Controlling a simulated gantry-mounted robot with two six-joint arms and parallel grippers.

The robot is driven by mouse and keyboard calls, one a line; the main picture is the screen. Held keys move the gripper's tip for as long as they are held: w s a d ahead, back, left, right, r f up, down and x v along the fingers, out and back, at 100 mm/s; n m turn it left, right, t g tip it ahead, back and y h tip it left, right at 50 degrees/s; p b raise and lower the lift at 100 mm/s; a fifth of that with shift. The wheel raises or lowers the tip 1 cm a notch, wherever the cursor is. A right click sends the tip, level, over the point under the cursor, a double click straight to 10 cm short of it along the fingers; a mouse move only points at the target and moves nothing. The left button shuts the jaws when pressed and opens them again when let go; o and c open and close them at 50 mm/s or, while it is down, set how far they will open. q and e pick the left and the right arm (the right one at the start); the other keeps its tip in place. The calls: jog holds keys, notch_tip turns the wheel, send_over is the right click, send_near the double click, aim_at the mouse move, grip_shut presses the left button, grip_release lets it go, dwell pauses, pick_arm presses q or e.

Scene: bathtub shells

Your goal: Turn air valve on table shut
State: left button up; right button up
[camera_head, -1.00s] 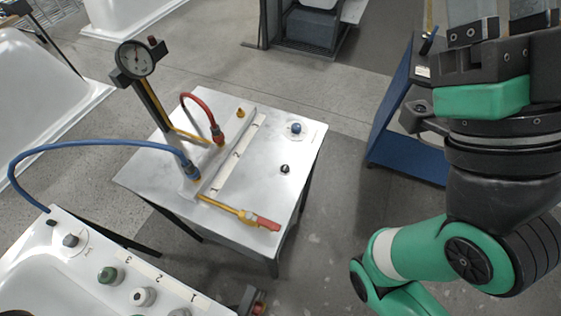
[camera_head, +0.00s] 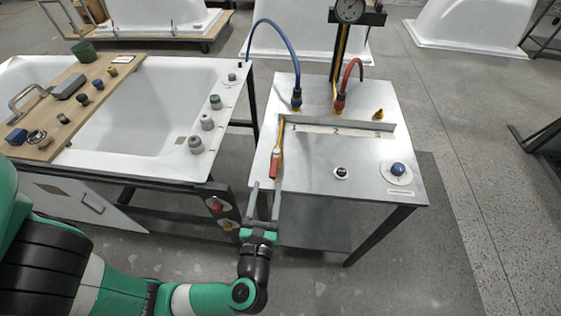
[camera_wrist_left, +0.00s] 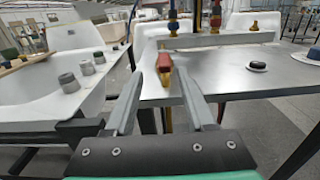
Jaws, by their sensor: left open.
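The air valve lever (camera_head: 275,163) is a yellow bar with a red grip. It sits at the left end of the slotted metal table (camera_head: 325,215), points toward the front edge, and lies near the "1" mark. My left gripper (camera_head: 265,190) is open just in front of the table's front left edge, its two fingers pointing at the red grip. In the left wrist view the red grip (camera_wrist_left: 164,62) appears in line with the gap between the open fingers (camera_wrist_left: 159,72). Nothing is held. My right gripper is not in view.
A blue hose (camera_head: 275,27) and a red hose (camera_head: 354,66) rise behind the slot, beside a gauge (camera_head: 349,10). A black knob (camera_head: 341,172) and a blue knob (camera_head: 398,169) stand on the right. A white bathtub (camera_head: 150,135) is close on the left.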

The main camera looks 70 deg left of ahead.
aim_at(276, 153)
pick_arm(q)
jog(key=shift+w, duration=0.3)
jog(key=b+x, duration=0.1)
jog(key=x, duration=0.9)
jog(key=shift+w+a+r+b, duration=0.1)
jog(key=shift+w+a+b, duration=0.1)
jog(key=shift+b, duration=0.2)
grip_shut()
dwell(0.5)
